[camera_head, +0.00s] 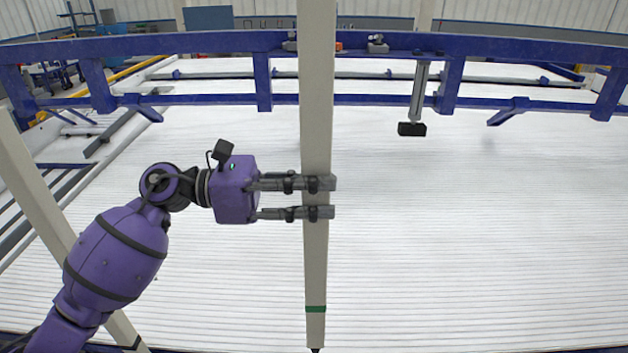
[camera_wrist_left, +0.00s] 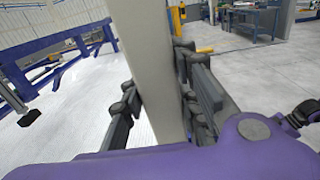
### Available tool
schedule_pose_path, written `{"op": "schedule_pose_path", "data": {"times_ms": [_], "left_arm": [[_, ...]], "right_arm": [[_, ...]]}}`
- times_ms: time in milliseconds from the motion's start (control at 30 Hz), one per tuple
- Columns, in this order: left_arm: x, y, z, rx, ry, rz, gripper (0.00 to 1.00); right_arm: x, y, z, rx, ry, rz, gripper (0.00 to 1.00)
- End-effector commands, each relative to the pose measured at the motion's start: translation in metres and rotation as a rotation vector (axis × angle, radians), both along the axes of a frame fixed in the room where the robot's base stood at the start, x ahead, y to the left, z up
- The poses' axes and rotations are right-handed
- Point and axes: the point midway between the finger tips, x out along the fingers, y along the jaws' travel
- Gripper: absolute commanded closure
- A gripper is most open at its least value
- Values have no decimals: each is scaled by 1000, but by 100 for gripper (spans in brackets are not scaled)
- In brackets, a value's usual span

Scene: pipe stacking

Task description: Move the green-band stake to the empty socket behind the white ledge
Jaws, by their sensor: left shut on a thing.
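The green-band stake (camera_head: 316,255) is a long pale square post, upright in the middle of the head view. Its green band is near the lower end, and a dark tip shows at the bottom edge. My left gripper (camera_head: 319,198) comes in from the left and is shut on the stake above the band. In the left wrist view the stake (camera_wrist_left: 155,65) passes between the fingers, leaning slightly in the picture. I cannot make out the white ledge or the empty socket for certain. My right gripper is not in view.
A blue rail frame (camera_head: 190,43) crosses the back, with a grey post ending in a black block (camera_head: 412,129) hanging from it. Another pale stake (camera_head: 35,185) leans at the left, behind my arm. The white ribbed surface (camera_head: 470,230) right of the held stake is clear.

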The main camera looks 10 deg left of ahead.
Motion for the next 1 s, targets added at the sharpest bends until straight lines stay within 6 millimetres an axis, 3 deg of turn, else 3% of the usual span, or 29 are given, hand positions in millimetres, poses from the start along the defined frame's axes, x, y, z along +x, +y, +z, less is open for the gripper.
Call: {"op": "schedule_pose_path", "data": {"times_ms": [267,833,1000], "left_arm": [[-6,-2,-19,-3,5,-26,100],[-6,-2,-95,-4,5,-24,100],[-6,-2,-118,-2,6,-25,100]], "right_arm": [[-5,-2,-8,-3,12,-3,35],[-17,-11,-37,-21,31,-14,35],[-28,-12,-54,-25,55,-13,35]]}}
